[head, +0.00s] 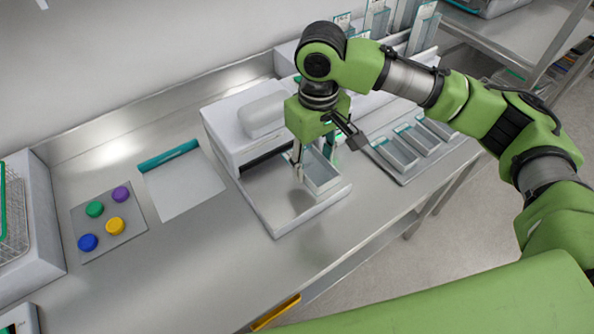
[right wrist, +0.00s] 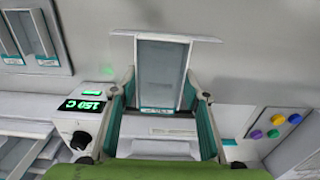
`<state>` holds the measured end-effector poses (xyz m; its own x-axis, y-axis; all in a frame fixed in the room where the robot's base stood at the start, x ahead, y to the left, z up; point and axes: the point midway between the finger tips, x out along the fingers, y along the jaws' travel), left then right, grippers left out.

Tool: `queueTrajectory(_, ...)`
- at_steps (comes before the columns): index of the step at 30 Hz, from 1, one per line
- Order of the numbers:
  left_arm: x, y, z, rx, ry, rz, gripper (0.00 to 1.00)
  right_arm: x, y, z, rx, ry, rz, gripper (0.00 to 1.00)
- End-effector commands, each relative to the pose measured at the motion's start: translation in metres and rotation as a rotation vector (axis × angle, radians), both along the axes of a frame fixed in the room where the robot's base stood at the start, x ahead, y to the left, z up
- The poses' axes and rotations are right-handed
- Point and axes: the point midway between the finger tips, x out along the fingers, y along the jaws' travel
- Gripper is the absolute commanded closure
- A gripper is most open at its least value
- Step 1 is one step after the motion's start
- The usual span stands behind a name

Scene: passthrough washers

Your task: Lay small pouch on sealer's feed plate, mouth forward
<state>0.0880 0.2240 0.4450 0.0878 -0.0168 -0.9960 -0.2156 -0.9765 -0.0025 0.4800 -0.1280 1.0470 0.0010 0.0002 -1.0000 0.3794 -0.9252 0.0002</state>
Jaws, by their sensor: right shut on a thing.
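The small pouch (head: 322,177), pale with a clear grey face and light edges, is over the sealer's white feed plate (head: 276,226), near its right side. In the right wrist view the pouch (right wrist: 160,72) lies between the fingers, with a teal-marked end towards the sealer. My right gripper (head: 314,160) is shut on the pouch, pointing down. A shadow lies on the plate beside the pouch; I cannot tell whether they touch. The white sealer (head: 222,135) stands behind the plate, its dark slot partly hidden by my gripper. Its green display (right wrist: 85,105) reads 150 C. My left gripper is out of view.
A tray (head: 407,180) with several pouches lies right of the sealer. Left of it are a pale sheet with a teal bar (head: 168,156) and a grey board (head: 88,218) with coloured knobs. The bench's front edge runs close past the feed plate.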

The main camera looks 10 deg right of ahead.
Motion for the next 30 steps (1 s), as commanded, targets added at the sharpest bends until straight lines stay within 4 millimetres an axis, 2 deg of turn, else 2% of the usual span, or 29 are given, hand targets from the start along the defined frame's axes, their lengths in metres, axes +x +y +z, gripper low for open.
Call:
queueTrajectory(3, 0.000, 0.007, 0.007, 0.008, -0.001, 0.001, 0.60, 0.012, 0.011, -0.022, -0.003, 0.006, 0.000, 0.67)
queueTrajectory(7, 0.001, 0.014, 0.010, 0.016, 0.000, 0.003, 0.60, 0.023, 0.019, -0.038, -0.002, 0.005, -0.001, 0.67)
queueTrajectory(14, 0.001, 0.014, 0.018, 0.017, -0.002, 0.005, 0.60, 0.031, 0.025, -0.056, -0.004, 0.004, -0.002, 0.67)
queueTrajectory(18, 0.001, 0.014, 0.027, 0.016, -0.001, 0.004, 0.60, 0.030, 0.025, -0.075, -0.003, 0.003, 0.000, 0.67)
queueTrajectory(21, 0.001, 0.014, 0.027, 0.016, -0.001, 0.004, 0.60, 0.031, 0.025, -0.081, -0.003, 0.001, 0.001, 0.67)
queueTrajectory(29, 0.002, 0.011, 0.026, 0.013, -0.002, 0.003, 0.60, 0.030, 0.025, -0.083, -0.002, 0.001, 0.001, 0.67)
queueTrajectory(30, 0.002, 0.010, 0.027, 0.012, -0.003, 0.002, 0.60, 0.030, 0.025, -0.083, -0.002, 0.001, 0.001, 0.55)
